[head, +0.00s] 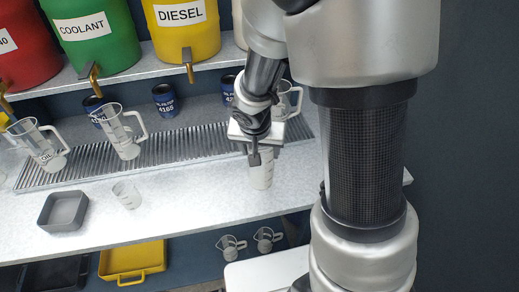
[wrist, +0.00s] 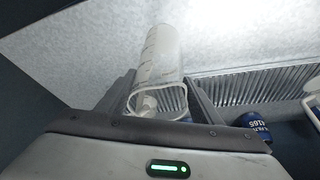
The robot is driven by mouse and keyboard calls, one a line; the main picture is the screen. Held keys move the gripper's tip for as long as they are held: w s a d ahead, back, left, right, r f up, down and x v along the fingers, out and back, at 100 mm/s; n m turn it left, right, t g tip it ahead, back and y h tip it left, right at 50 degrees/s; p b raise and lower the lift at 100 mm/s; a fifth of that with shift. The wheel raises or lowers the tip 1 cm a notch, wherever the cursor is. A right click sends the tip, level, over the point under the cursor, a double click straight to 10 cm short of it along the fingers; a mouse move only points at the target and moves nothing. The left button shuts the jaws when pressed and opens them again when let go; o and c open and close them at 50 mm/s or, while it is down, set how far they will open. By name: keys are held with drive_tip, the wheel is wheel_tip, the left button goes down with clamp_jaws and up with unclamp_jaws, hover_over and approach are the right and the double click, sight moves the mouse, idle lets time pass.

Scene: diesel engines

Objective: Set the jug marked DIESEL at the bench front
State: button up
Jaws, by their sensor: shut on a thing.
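My gripper (head: 256,152) is shut on a clear jug (head: 262,172) over the front part of the bench (head: 185,205). The jug's lower part shows below the fingers; I cannot tell whether its base touches the bench. In the wrist view the jug (wrist: 160,62) sits between the two fingers (wrist: 160,98), with graduation marks on its side. No DIESEL word is readable on it. The yellow drum (head: 185,35) labelled DIESEL stands on the shelf above. Another clear jug (head: 292,100) stands behind my gripper, partly hidden.
A jug marked OIL (head: 42,147) and another jug (head: 122,132) stand on the drain grate (head: 80,160). A small beaker (head: 127,194) and grey tray (head: 63,211) lie at the front left. Blue filter cans (head: 165,100) stand behind. Bench between beaker and held jug is clear.

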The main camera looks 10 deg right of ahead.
drive_tip(key=shift+f, duration=0.15)
drive_tip(key=o, duration=1.4)
